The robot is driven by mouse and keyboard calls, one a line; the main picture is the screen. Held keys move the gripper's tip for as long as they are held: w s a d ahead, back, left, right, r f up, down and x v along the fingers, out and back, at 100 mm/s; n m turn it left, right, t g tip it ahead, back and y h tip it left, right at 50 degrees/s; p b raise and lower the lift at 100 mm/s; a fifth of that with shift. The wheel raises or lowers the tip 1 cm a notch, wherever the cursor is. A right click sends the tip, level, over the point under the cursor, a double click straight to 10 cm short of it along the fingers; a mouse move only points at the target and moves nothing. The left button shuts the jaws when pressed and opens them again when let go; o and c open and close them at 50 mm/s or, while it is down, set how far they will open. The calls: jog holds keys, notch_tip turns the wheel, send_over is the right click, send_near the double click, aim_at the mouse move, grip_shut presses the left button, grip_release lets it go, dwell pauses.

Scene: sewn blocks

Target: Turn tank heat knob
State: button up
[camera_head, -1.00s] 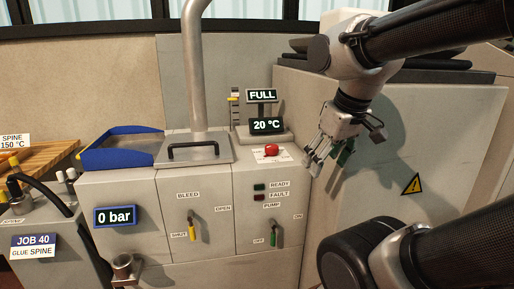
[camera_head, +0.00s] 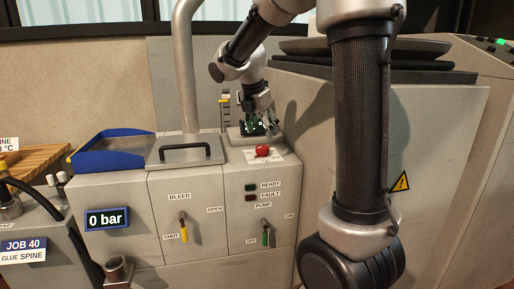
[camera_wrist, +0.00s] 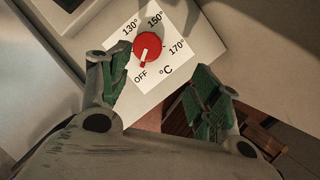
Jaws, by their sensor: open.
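The tank heat knob (camera_head: 262,151) is a round red knob on a white dial card on the machine's top. In the wrist view the red knob (camera_wrist: 149,47) has a white pointer line aimed toward OFF, with 130°, 150° and 170° marked around it. My gripper (camera_head: 262,128) is above and behind the knob in the head view. It is open and empty, its green-padded fingers (camera_wrist: 170,90) spread on both sides below the knob in the wrist view, apart from it. My gripper and arm hide the FULL and 20 °C displays.
A lid with a black handle (camera_head: 185,152) and a blue tray (camera_head: 108,150) lie left of the knob. A vertical metal pipe (camera_head: 188,70) rises behind the lid. BLEED lever (camera_head: 184,228) and PUMP lever (camera_head: 265,233) are on the front. A large cabinet (camera_head: 430,130) stands right.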

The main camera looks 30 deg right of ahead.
aim_at(262, 147)
jog(key=w+f, duration=0.1)
jog(key=f, duration=0.1)
jog(key=w+d+f+n, duration=0.1)
jog(key=f, duration=0.2)
jog(key=w+d+f+n, duration=0.1)
jog(key=w+f, duration=0.1)
jog(key=f, duration=0.1)
jog(key=shift+d+f, duration=0.15)
jog(key=c, duration=1)
